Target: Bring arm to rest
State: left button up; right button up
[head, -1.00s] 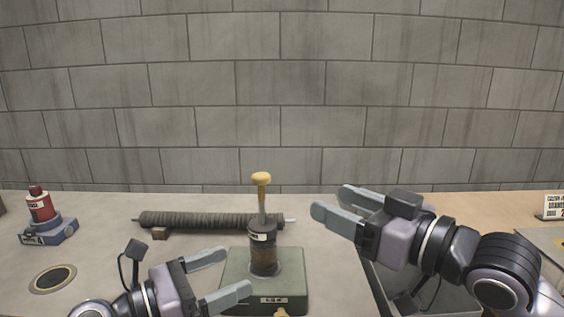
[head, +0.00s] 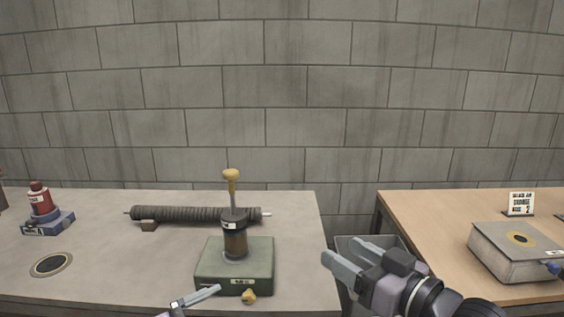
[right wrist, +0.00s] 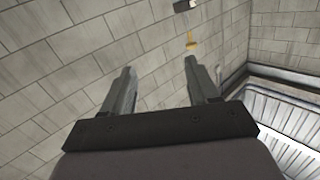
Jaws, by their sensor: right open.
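My right gripper (head: 350,258) is open and empty in the head view, over the gap between the two tables and in front of a grey bin. In the right wrist view its two fingers (right wrist: 158,85) stand wide apart with nothing between them. My left gripper (head: 196,300) shows only in part at the bottom edge of the head view, in front of the green box; one finger is visible, so its opening cannot be judged.
A green box (head: 212,277) with a dark cylinder (head: 235,241) and yellow-topped rod stands on the grey table (head: 110,285). Behind it lies a ribbed mesh tube (head: 190,214). A grey bin (head: 343,243) fills the gap. A grey box (head: 500,252) sits on the wooden table.

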jog(key=s+d+f+m+h+p, duration=0.2)
jog(key=f, duration=0.5)
jog(key=s+d+f+m+h+p, duration=0.1)
jog(key=s+d+f+h, duration=0.15)
jog(key=f, duration=0.55)
pick_arm(q)
jog(key=s+a+f+m+y+p, duration=0.1)
jog(key=s+a+f+m+y, duration=0.2)
jog(key=s+f+m, duration=0.2)
jog(key=s+a+f+m+y+p, duration=0.1)
jog(key=s+a+f+m+y, duration=0.2)
jog(key=s+f+m, duration=0.2)
jog(key=s+a+f+m+g+y+p, duration=0.1)
jog(key=s+a+f+m+y, duration=0.2)
jog(key=s+f+m, duration=0.2)
jog(key=s+m, duration=0.3)
jog(key=m, duration=0.3)
jog(key=shift+s+m+y, duration=0.3)
jog(key=shift+s, duration=0.05)
pick_arm(e)
jog(key=s+d+f+g+h, duration=0.1)
jog(key=s+d+f+h, duration=0.1)
jog(key=s+f, duration=0.4)
jog(key=s+d+f+g+h, duration=0.1)
jog(key=s+d+f+g, duration=0.1)
jog(key=s+f, duration=0.5)
jog(key=s+d, duration=0.1)
jog(key=s, duration=0.1)
jog(key=shift+s+m+h, duration=0.35)
jog(key=shift+m, duration=0.05)
